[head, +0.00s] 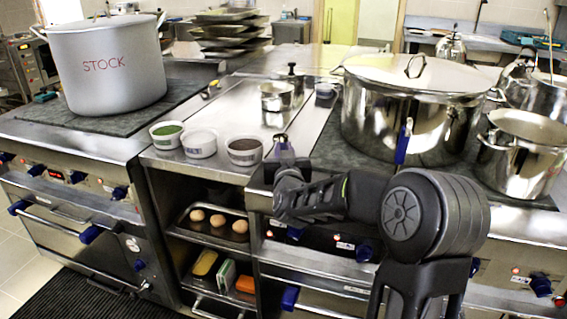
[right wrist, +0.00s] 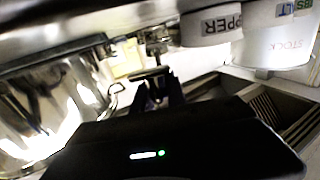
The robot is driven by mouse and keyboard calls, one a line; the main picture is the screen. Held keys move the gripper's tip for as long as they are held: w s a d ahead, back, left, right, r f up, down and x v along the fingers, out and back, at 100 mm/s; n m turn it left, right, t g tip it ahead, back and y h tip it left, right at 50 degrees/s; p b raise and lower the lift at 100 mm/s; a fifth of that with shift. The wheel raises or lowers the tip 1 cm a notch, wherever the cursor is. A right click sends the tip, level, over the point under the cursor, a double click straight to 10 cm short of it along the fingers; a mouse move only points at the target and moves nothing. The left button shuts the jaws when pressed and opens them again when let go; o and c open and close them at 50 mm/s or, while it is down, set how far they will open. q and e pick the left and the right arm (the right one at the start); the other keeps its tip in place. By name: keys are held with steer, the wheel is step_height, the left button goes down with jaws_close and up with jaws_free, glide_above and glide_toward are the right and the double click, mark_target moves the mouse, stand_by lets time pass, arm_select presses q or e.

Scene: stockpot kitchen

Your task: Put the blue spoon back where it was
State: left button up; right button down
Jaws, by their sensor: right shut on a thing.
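A narrow upright blue handle (head: 402,148) shows in front of the large lidded steel pot (head: 365,120) in the head view. My right gripper (head: 277,168) is at the left end of my forearm, over the counter's front edge near the pepper bowl (head: 245,151). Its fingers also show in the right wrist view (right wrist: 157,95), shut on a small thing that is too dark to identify. A small pale purple thing with a dark top (head: 284,152) shows at the gripper. My left gripper is out of view.
A white salt bowl (head: 199,143) and a bowl of green stuff (head: 167,134) stand left of the pepper. The big STOCK pot (head: 105,75) is at the far left. An open steel pot (head: 522,150) is at the right. Shelves below hold a tray (head: 205,232).

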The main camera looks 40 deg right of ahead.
steer(key=shift+f, duration=1.85)
steer(key=shift+b, duration=0.3)
steer(key=shift+f, duration=0.2)
steer(key=c, duration=1.3)
jaws_free()
steer(key=shift+r, duration=0.1)
steer(key=shift+c, duration=0.2)
steer(key=shift+r, duration=0.15)
steer(key=v, duration=1.2)
